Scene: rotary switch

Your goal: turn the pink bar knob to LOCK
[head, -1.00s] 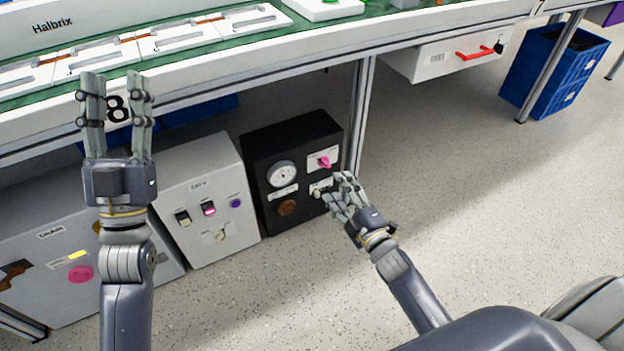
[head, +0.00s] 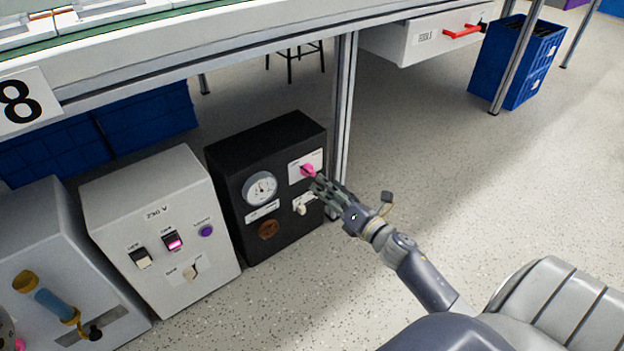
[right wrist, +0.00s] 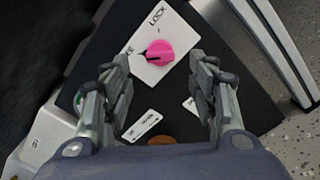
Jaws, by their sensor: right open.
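The pink bar knob (head: 308,170) sits on a white plate at the upper right of the black box's front (head: 284,205). In the right wrist view the knob (right wrist: 158,52) shows a dark pointer aimed left, toward a label partly hidden by a finger. The word LOCK (right wrist: 157,17) is printed at the plate's top in that view. My right gripper (head: 317,187) is open just below and right of the knob in the head view. In the right wrist view its fingers (right wrist: 163,62) are apart, one on each side of the knob; I see no contact. My left gripper is out of view.
The black box also carries a gauge (head: 260,188), a brown round knob (head: 269,229) and a pale switch (head: 300,208). A metal table leg (head: 342,125) stands close to its right. A grey switch box (head: 160,230) is on the left. Open floor lies to the right.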

